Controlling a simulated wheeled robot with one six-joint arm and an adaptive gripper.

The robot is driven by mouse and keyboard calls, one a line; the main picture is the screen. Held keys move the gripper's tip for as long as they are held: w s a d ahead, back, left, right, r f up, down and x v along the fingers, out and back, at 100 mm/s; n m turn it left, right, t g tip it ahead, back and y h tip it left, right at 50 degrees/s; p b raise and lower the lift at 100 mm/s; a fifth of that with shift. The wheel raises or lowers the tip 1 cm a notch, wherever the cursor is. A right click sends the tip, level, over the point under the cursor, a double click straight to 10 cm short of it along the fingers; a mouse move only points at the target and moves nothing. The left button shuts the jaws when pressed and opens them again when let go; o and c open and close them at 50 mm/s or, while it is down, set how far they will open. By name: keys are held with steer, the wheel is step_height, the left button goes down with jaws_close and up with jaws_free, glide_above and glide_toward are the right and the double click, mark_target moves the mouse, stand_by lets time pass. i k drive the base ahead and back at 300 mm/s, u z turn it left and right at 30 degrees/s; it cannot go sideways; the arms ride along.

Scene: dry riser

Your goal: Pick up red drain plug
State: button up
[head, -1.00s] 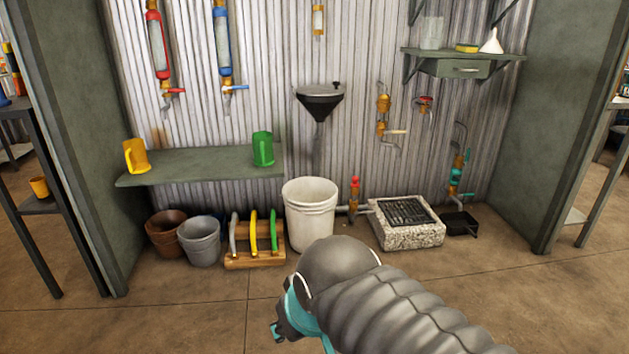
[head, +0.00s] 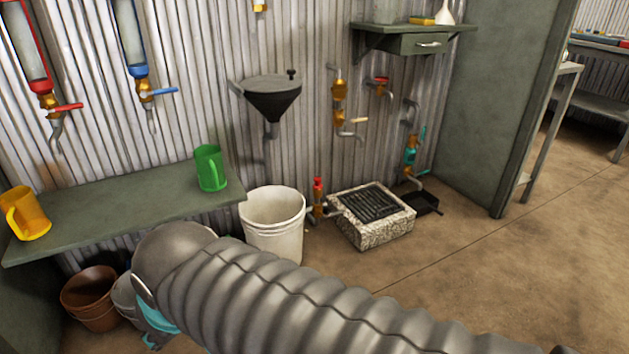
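A small red piece (head: 317,184) stands upright on a short brass pipe fitting between the white bucket (head: 273,228) and the stone drain block (head: 375,232). It is the likeliest red drain plug, but it is too small to be sure. My gripper (head: 151,336) is at the lower left, in front of the pots and well apart from the red piece. Only some of its teal and dark parts show past my grey ribbed arm. Its fingertips are too hidden to tell whether they are open or shut.
A green shelf (head: 120,215) bears a yellow mug (head: 24,213) and a green mug (head: 210,168). A black funnel basin (head: 272,97) hangs above the bucket. A brown pot (head: 90,297) is at lower left. A black tray (head: 424,203) lies right of the drain block. The right floor is clear.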

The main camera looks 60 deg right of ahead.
mark_target(317, 185)
steer(key=z, duration=0.65)
steer(key=i, duration=0.85)
steer(key=z, duration=1.2)
steer(key=i, duration=0.3)
steer(key=z, duration=0.3)
